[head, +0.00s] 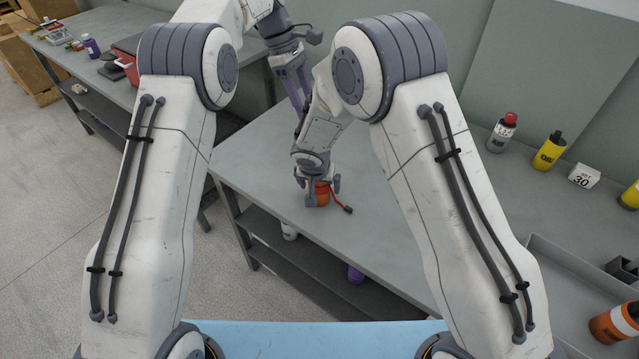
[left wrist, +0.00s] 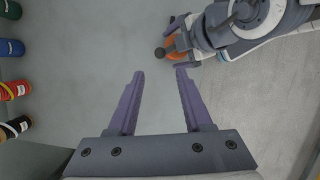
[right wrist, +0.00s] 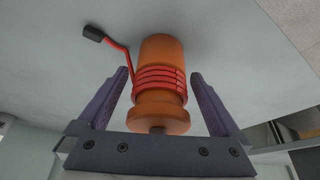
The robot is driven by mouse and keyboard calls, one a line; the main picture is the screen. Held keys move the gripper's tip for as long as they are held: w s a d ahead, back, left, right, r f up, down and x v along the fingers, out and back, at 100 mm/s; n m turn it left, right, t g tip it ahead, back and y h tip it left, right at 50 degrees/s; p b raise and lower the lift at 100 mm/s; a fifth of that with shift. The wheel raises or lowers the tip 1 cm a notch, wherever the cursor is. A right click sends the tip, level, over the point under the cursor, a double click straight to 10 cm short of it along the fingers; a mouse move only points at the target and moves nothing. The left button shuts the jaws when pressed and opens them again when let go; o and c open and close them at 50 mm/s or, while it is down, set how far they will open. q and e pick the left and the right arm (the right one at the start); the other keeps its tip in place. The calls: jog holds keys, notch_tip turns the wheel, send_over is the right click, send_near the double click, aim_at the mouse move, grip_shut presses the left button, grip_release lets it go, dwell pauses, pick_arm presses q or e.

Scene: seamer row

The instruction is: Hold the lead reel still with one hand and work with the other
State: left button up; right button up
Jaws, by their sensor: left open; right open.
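The lead reel (head: 322,194) is an orange spool standing on the grey bench top. A red lead is wound round it, and its loose end runs out to a dark plug (head: 348,209). My right gripper (head: 320,183) is at the reel, with its fingers on either side. In the right wrist view the reel (right wrist: 160,85) sits between the open fingers, with a gap on both sides. My left gripper (head: 300,108) is open and empty above the bench, behind my right forearm. In the left wrist view the reel (left wrist: 176,44) is partly hidden by the right gripper.
Several coloured cylinders, including a blue one (left wrist: 11,48) and a red one (left wrist: 14,90), stand left in the left wrist view. A yellow bottle (head: 549,150) and a white "30" block (head: 584,176) stand at the bench's right. A grey tray (head: 560,262) lies nearer. Bench around the reel is clear.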

jog(key=c, duration=1.3)
pick_arm(q)
jog(key=shift+c, duration=0.9)
pick_arm(e)
jog(key=shift+c, duration=1)
pick_arm(q)
jog(key=s+d+r+m+t+y, duration=0.1)
jog(key=d+m+y, duration=0.1)
jog(key=m, duration=1.5)
jog(key=s+d+r+m+t+y, duration=0.1)
jog(key=d+m+y, duration=0.1)
jog(key=m, duration=1.5)
jog(key=shift+m, duration=0.4)
jog(key=f, duration=1.1)
jog(key=shift+a+f, duration=0.2)
jog(key=shift+f, duration=0.2)
grip_shut()
